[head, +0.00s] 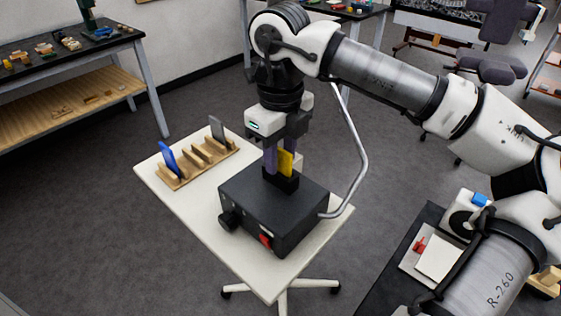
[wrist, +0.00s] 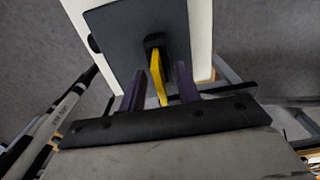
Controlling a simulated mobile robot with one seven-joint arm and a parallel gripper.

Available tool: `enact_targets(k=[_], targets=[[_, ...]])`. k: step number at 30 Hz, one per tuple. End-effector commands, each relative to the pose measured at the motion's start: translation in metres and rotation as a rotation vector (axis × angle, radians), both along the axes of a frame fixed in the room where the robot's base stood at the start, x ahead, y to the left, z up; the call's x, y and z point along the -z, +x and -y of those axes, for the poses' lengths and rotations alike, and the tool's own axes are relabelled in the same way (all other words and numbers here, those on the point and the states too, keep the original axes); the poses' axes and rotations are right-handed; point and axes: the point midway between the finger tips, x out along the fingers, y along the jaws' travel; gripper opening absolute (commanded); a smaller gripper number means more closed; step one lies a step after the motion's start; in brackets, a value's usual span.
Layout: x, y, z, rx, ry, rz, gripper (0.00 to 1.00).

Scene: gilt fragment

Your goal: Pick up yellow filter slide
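The yellow filter slide (head: 286,163) stands upright in a small black holder (head: 281,181) on top of a black box device (head: 273,212). In the wrist view the yellow slide (wrist: 156,76) appears as a narrow strip seen from above. My gripper (head: 281,161) points straight down over the holder. In the wrist view, my gripper's purple fingers (wrist: 159,86) are apart, one on each side of the slide, with a visible gap to each. The near finger hides part of the slide in the head view.
The box sits on a white table (head: 180,187) with a red switch (head: 266,240) and a knob. A metal tube curves up beside my gripper at the right. A wooden rack (head: 197,160) holds a blue slide (head: 168,158) and a grey slide (head: 217,129) at the left.

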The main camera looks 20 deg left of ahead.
Motion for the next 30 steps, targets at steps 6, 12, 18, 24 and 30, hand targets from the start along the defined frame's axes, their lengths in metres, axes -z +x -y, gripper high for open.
enact_targets(k=[6,12,18,24,30], targets=[[0.001,0.000,0.000,0.000,0.001,0.000,0.33],[0.001,0.000,0.000,0.000,0.001,0.000,0.07],[0.001,0.000,0.000,0.000,0.001,0.000,0.00],[0.000,0.000,0.000,0.000,0.001,0.000,0.00],[-0.010,0.001,-0.001,0.002,0.002,0.002,0.00]])
